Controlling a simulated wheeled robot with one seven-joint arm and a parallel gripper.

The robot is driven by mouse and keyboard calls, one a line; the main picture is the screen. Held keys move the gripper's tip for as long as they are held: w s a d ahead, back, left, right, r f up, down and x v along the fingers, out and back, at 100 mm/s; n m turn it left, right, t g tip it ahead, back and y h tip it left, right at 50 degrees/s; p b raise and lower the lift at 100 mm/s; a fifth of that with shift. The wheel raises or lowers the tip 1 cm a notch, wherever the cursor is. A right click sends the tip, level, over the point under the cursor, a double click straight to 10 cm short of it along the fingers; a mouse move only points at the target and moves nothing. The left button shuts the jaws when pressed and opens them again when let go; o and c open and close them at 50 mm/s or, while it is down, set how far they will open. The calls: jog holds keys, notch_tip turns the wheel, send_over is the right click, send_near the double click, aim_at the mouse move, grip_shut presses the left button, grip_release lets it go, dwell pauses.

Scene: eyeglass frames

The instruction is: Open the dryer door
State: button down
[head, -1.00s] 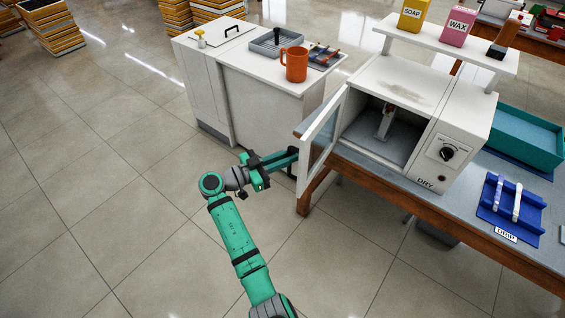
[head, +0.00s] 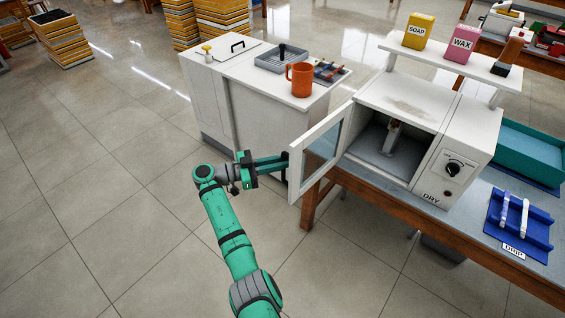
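The white dryer (head: 428,135), marked DRY, stands on the workbench at the right. Its door (head: 320,150), a white frame with a glass pane, hangs on the left side and is swung wide open. The dryer's inside shows, with a pale fixture (head: 391,135) in it. My gripper (head: 284,161) is at the outer face of the door, near its free edge. Its fingertips are partly hidden by the door frame, so I cannot tell whether they touch or grip anything.
A white cabinet (head: 258,115) with an orange mug (head: 300,79) and a grey tray (head: 281,58) stands behind my gripper. A blue drip rack (head: 518,226) lies right of the dryer on the workbench (head: 455,222).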

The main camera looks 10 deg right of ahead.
jog(key=shift+d+f, duration=0.15)
jog(key=shift+d, duration=0.05)
jog(key=c, duration=1.9)
grip_release()
jog(key=shift+a, duration=0.1)
jog(key=shift+a, duration=0.2)
jog(key=a, duration=1)
jog(key=shift+s+a, duration=0.15)
jog(key=shift+s, duration=0.05)
